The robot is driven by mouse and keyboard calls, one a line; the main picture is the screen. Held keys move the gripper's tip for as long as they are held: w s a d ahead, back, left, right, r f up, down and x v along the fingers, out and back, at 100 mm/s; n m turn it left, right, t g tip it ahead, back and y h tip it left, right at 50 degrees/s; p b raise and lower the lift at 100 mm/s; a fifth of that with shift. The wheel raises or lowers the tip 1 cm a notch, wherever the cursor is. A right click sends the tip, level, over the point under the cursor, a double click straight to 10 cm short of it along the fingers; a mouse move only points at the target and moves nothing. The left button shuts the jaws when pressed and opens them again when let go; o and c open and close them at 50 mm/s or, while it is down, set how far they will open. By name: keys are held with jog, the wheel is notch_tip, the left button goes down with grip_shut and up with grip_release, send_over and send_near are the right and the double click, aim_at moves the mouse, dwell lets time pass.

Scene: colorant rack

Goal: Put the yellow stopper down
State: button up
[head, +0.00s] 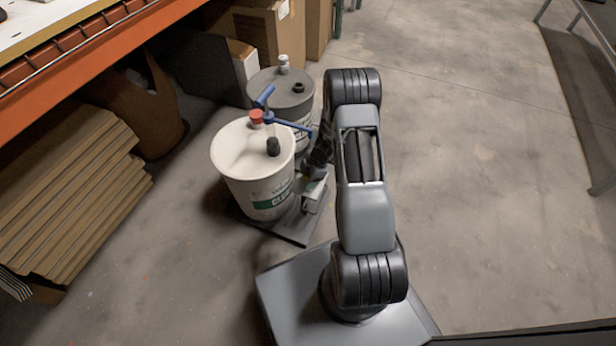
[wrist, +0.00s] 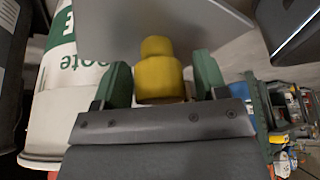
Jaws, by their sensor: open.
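The yellow stopper (wrist: 158,78) shows in the wrist view, a wide yellow body with a narrower rounded top. It lies between the two green fingers of my gripper (wrist: 161,66). The fingers are open, with a narrow gap visible on each side of the stopper. A flat grey surface (wrist: 190,25) lies behind it; I cannot tell whether the stopper touches it. In the head view my gripper is mostly hidden behind my arm, beside the white drum, and the stopper cannot be made out clearly.
A white drum (head: 244,175) with a red cap (head: 257,116) and blue-handled fitting stands left of my arm on a dark platform (head: 282,229). A grey drum (head: 293,89) stands behind it. Stacked cardboard (head: 70,190) lies at left. The floor (head: 475,180) to the right is clear.

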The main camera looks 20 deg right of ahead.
jog(key=p+v, duration=0.4)
jog(key=v, duration=0.8)
jog(key=shift+s+d+r, duration=0.1)
